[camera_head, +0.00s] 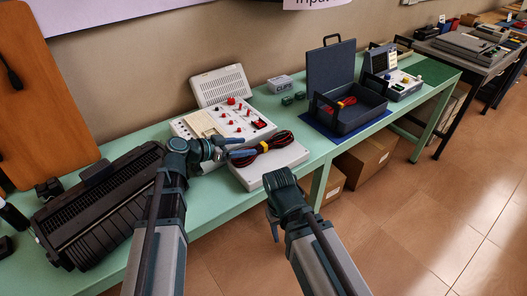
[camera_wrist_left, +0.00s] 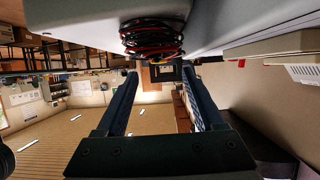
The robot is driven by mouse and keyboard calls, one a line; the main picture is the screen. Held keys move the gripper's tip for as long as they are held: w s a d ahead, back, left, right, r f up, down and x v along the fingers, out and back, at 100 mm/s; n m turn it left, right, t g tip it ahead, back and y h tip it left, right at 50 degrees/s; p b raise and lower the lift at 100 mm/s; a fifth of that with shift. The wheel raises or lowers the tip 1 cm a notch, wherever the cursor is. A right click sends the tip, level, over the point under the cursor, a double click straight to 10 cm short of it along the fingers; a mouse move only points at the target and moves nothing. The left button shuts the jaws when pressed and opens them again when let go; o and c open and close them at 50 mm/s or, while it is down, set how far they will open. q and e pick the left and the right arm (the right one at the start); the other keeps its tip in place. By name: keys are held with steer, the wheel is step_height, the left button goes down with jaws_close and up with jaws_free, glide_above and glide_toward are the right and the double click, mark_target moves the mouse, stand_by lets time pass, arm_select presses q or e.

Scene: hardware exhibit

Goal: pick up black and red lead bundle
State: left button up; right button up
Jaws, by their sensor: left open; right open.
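The black and red lead bundle (camera_head: 262,146), coiled with a yellow tie, lies on a flat pale grey box (camera_head: 285,160) on the green bench. In the left wrist view the bundle (camera_wrist_left: 152,38) shows just beyond the fingertips, roughly in line with the gap between them. My left gripper (camera_head: 242,149) is open and empty at the left end of the bundle; I cannot tell whether it touches it. My right gripper (camera_head: 273,225) is open and empty in front of the bench edge, below the box and apart from the bundle.
A white panel with red knobs (camera_head: 235,121) stands behind the bundle. A black ribbed unit (camera_head: 100,210) lies on the bench at left. An open dark case (camera_head: 362,117) with a red coil (camera_head: 345,103) is at right. Cardboard boxes (camera_head: 365,160) sit under the bench.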

mark_target(261, 145)
arm_select(q)
steer(key=shift+x, duration=0.9)
steer(key=b+x, duration=0.2)
steer(key=x, duration=0.2)
steer(key=shift+d+f, duration=0.15)
steer(key=shift+d, duration=0.05)
steer(key=shift+w+d+f, duration=0.1)
steer(key=shift+w+d, duration=0.15)
steer(key=shift+d, duration=0.1)
jaws_close()
